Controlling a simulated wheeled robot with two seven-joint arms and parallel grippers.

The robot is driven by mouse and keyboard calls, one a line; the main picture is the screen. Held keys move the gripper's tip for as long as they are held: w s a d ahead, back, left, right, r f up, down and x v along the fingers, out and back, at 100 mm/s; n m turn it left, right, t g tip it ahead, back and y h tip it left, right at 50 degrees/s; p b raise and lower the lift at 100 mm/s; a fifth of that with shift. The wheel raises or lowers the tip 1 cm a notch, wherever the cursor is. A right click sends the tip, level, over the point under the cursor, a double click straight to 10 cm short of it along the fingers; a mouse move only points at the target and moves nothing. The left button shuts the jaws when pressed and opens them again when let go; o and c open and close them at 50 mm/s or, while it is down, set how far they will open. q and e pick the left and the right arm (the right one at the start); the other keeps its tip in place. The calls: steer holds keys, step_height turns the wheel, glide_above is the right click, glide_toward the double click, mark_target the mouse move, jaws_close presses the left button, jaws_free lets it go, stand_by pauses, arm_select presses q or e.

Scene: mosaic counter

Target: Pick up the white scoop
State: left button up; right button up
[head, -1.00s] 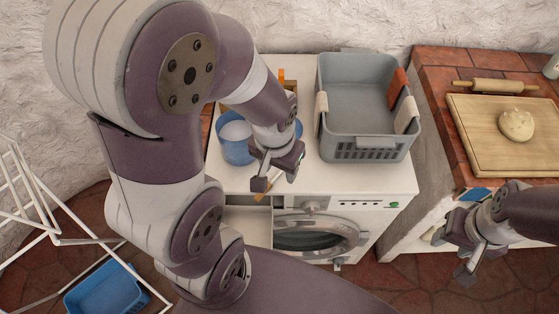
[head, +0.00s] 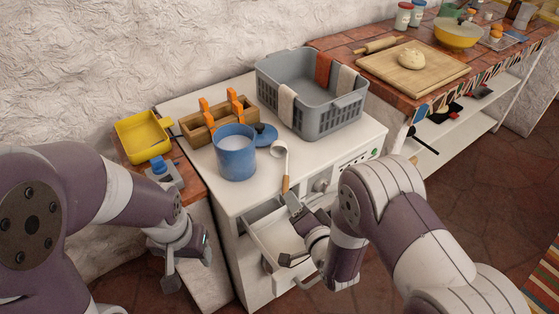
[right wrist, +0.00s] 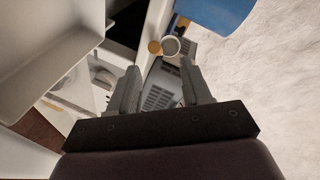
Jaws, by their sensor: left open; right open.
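The white scoop (head: 279,149) lies on the white washing-machine top in the head view, right of a blue canister (head: 236,155). Its wooden handle points to the front edge. My right gripper (head: 292,232) is open and empty in front of that edge, just beyond the handle end, above an open drawer. In the right wrist view the scoop (right wrist: 171,45) appears small beyond the open fingers (right wrist: 163,86), with the round handle end beside it. My left gripper (head: 188,268) is open and empty at the lower left, away from the scoop.
A grey laundry basket (head: 325,122) stands behind the scoop. A wooden box (head: 196,133) with orange-handled things and a blue lid (head: 265,134) are beside the canister. A yellow tray (head: 143,137) is at the left. The open drawer (head: 275,236) juts out below the top.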

steer(key=x, duration=0.6)
steer(key=shift+w+f, duration=0.15)
steer(key=shift+f, duration=0.1)
steer(key=shift+d, duration=0.15)
steer(key=shift+c, duration=1.3)
arm_select(q)
steer(key=shift+w+d+r, duration=0.15)
steer(key=shift+d, duration=0.1)
arm_select(e)
jaws_close()
